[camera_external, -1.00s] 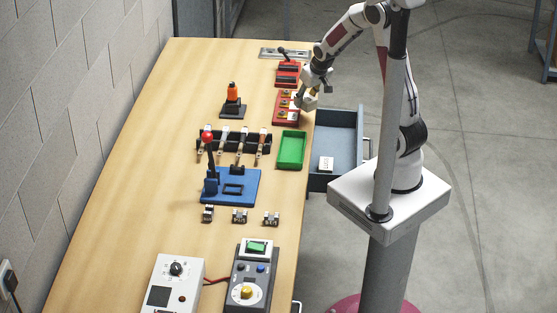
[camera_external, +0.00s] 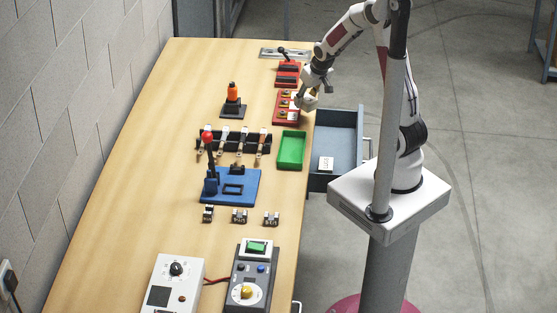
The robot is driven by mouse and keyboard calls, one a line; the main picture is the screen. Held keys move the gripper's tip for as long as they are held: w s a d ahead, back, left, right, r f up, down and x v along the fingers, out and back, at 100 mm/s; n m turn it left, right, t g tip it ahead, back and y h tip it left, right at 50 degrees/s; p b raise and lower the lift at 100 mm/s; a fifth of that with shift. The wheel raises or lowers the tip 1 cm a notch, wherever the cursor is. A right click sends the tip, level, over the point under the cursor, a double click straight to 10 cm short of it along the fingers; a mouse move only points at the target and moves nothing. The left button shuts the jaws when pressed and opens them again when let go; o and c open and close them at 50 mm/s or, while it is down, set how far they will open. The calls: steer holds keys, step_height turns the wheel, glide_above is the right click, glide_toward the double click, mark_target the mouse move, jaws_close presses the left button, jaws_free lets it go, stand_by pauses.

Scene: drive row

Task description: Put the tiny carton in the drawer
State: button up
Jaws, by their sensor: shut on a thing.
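My gripper (camera_external: 303,97) is over the table's right edge, beside the red block with round fittings. It is shut on a small pale boxy thing (camera_external: 311,103), which looks like the tiny carton; the fingers hide part of it. The grey drawer (camera_external: 344,141) is pulled out from the table's right side, nearer the camera than my gripper. A white piece with dark lettering (camera_external: 326,164) lies inside the drawer, at its near left. The rest of the drawer's visible floor is bare.
A green tray (camera_external: 291,150) stands on the table (camera_external: 150,185) beside the drawer. The red block (camera_external: 284,107) is left of my gripper. A blue base with a red-knobbed lever (camera_external: 245,186) and a black rack of tools (camera_external: 232,139) are further left.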

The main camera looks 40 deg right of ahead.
mark_target(314, 101)
steer(key=shift+s+d+f+n+y, duration=0.25)
steer(key=shift+d+n, duration=0.1)
steer(key=shift+n, duration=0.15)
steer(key=shift+s+d+f+n+y, duration=0.15)
steer(key=shift+s+d+n, duration=0.15)
steer(key=shift+n, duration=0.2)
steer(key=shift+s+d+f+n+y, duration=0.25)
steer(key=shift+s+d+n+y, duration=0.25)
steer(key=shift+n, duration=0.5)
steer(key=s+d+f+n+g, duration=0.1)
steer(key=s+f+n+g, duration=0.2)
steer(key=n, duration=0.8)
steer(key=s+d+f+n+g+y, duration=0.1)
steer(key=s+f+n+g, duration=0.2)
steer(key=f+n, duration=0.4)
steer(key=shift+f+n+g+y, duration=0.25)
steer(key=shift+n+g, duration=0.65)
steer(key=shift+n, duration=1.5)
steer(key=shift+f, duration=1.9)
